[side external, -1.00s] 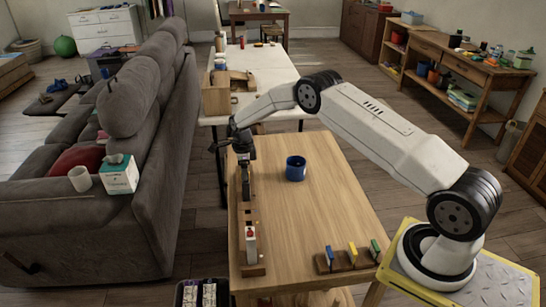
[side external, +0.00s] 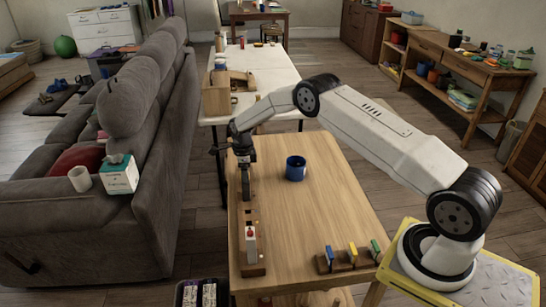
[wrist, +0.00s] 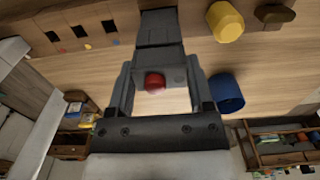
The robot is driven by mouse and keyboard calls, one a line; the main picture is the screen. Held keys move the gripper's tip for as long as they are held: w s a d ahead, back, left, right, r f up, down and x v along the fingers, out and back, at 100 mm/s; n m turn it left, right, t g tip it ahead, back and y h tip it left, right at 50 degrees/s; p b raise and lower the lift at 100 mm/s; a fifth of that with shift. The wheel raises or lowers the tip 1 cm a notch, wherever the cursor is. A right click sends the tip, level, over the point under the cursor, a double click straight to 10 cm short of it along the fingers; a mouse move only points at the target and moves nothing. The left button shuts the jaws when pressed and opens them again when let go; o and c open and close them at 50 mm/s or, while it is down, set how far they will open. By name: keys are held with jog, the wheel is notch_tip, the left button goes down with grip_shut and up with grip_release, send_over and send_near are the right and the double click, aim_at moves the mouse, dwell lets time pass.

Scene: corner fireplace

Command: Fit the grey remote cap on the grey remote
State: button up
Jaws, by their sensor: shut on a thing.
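My gripper (side external: 246,196) points down above the same base, farther back than the remote. It is shut on a small piece that I take to be the grey remote cap; the dark fingers hide most of it.
A blue cup (side external: 295,170) stands right of my gripper. A small wooden rack (side external: 345,262) with blue, yellow and green pieces sits at the near right. The wrist view shows a yellow round object (wrist: 226,21). The table's middle is clear. A grey sofa (side external: 150,150) stands left.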

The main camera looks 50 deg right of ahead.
jog(key=shift+f, duration=0.35)
jog(key=o, duration=1.1)
jog(key=shift+r, duration=0.1)
jog(key=shift+r, duration=3.8)
